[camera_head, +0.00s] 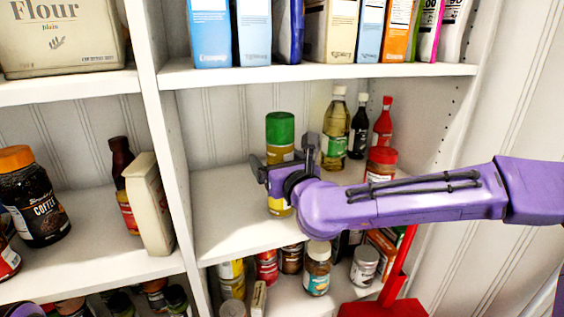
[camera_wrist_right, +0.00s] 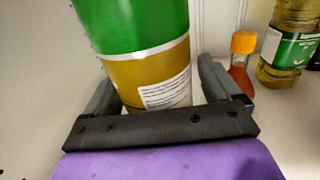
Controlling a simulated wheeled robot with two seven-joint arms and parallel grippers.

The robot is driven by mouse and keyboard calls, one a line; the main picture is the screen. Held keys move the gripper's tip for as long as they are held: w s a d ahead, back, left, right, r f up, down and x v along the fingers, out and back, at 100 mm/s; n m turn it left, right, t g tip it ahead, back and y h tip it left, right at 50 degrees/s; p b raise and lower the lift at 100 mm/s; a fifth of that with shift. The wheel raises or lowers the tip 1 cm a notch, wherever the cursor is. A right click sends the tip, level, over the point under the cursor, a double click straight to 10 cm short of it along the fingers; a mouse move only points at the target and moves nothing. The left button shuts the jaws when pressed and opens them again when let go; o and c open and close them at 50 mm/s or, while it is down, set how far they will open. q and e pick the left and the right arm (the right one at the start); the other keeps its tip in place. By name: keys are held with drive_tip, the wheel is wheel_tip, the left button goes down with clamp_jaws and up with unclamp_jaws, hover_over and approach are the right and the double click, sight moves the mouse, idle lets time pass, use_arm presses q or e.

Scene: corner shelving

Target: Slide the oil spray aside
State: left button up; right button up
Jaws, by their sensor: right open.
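The oil spray (camera_head: 280,132) appears to be the can with a green cap and yellow body, upright on the middle shelf. In the right wrist view the can (camera_wrist_right: 150,70) fills the space between the fingers, its base hidden behind the gripper's palm. My right gripper (camera_head: 283,163) is open, with one finger on each side of the can. Whether a finger touches it I cannot tell.
Behind and right of the can stand an oil bottle (camera_head: 335,130), a dark bottle (camera_head: 358,132), a red bottle (camera_head: 382,124) and a red-lidded jar (camera_head: 381,161). The shelf (camera_head: 225,190) is bare left of the can, up to the white divider (camera_head: 170,150). Boxes stand above; jars below.

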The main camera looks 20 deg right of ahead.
drive_tip(key=c, duration=1.2)
drive_tip(key=s+a, duration=0.1)
drive_tip(key=s+a+b, duration=0.1)
drive_tip(key=s, duration=0.1)
drive_tip(key=shift+s+a, duration=0.15)
drive_tip(key=shift+a, duration=0.05)
drive_tip(key=shift+c, duration=0.2)
drive_tip(key=o, duration=1.3)
use_arm(q)
drive_tip(key=shift+s+f, duration=0.5)
drive_tip(key=shift+s, duration=0.2)
